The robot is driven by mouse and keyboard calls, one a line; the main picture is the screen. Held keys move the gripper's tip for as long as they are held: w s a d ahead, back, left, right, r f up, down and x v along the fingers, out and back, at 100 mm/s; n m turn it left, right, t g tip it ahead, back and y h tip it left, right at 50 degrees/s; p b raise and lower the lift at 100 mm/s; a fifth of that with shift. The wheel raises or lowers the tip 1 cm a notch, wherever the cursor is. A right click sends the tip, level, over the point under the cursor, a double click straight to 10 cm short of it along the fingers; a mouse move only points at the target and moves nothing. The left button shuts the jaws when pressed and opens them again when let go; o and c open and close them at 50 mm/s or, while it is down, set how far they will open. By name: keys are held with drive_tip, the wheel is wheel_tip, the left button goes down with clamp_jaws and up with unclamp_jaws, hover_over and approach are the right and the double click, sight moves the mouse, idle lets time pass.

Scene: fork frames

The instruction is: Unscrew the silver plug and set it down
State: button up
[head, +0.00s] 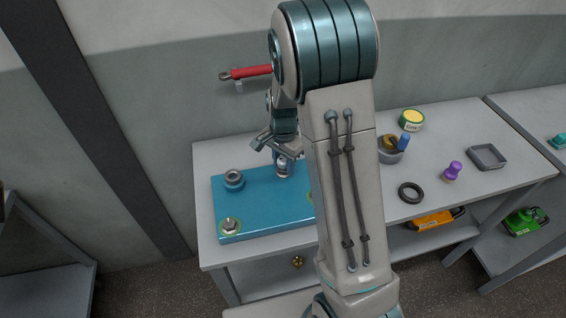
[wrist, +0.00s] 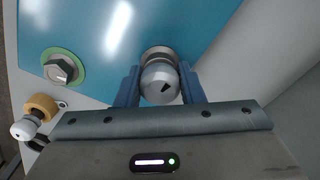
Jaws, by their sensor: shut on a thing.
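The silver plug (wrist: 160,83) has a round head with a dark mark and sits against a round collar near an edge of the blue plate (wrist: 110,30). My gripper (wrist: 158,92) has its blue fingers shut on either side of the plug. In the head view my gripper (head: 283,162) reaches down to the far edge of the plate (head: 262,205), with the plug (head: 283,171) just below it. Whether the plug still sits in its thread cannot be told. A hex bolt in a green ring (wrist: 62,68) is left of the plug in the wrist view.
The plate also bears a grey ring fitting (head: 233,179) and a hex bolt (head: 229,226). My arm hides the table's middle.

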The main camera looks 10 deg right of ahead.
drive_tip(key=shift+d+n, duration=0.1)
drive_tip(key=shift+n, duration=0.2)
drive_tip(key=shift+n, duration=0.8)
drive_tip(key=shift+b, duration=0.3)
drive_tip(key=shift+w+n, duration=0.1)
drive_tip(key=shift+n, duration=0.8)
drive_tip(key=shift+b, duration=0.3)
drive_tip(key=shift+n, duration=0.8)
drive_tip(key=shift+n+b, duration=0.35)
drive_tip(key=shift+n, duration=0.55)
